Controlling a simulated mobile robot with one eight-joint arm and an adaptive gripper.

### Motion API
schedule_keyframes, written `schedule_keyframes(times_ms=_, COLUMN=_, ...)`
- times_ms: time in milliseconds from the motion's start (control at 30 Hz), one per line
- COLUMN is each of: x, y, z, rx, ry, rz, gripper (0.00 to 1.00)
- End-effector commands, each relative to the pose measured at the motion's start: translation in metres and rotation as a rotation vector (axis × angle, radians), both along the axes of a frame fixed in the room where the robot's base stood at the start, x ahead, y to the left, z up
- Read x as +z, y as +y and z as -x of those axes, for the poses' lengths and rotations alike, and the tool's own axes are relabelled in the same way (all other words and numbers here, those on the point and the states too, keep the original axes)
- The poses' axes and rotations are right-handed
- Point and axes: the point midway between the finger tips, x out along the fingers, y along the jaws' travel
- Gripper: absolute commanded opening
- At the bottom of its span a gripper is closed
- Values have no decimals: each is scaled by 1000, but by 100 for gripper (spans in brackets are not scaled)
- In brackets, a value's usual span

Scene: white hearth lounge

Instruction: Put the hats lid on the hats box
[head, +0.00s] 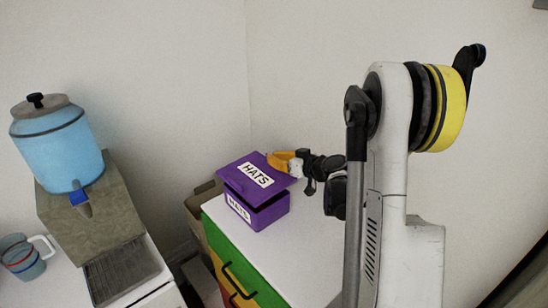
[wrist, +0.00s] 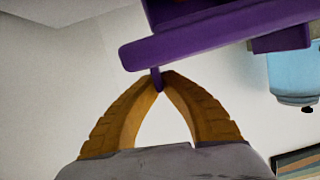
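The purple hats box (head: 268,213), labelled HATS, stands on the white top of a coloured cabinet in the head view. The purple hats lid (head: 275,172), also labelled HATS, is over the box, tilted and not flush; a dark gap shows between them at the front right. I cannot tell whether the lid touches the box at the back left. My gripper (head: 283,162), with orange fingers, is at the lid's far right side. In the wrist view, the fingertips (wrist: 159,82) meet on a thin purple tab of the lid (wrist: 210,38).
The white cabinet top (head: 305,255) is clear in front of the box. A brown bin (head: 203,197) stands behind the cabinet. At left are a blue drink dispenser (head: 62,143) on a stone-like stand and a clear blue mug (head: 22,260). Walls meet close behind.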

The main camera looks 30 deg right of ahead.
Motion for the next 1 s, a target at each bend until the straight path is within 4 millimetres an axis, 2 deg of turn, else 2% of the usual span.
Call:
schedule_keyframes(times_ms=500, x=-42, y=0, z=0, rx=0, ry=0, rz=0, gripper=0)
schedule_keyframes(times_ms=933, x=-46, y=0, z=0, rx=1, ry=0, rz=0, gripper=0)
schedule_keyframes(times_ms=1000, x=-46, y=0, z=0, rx=0, ry=0, rz=0, gripper=23)
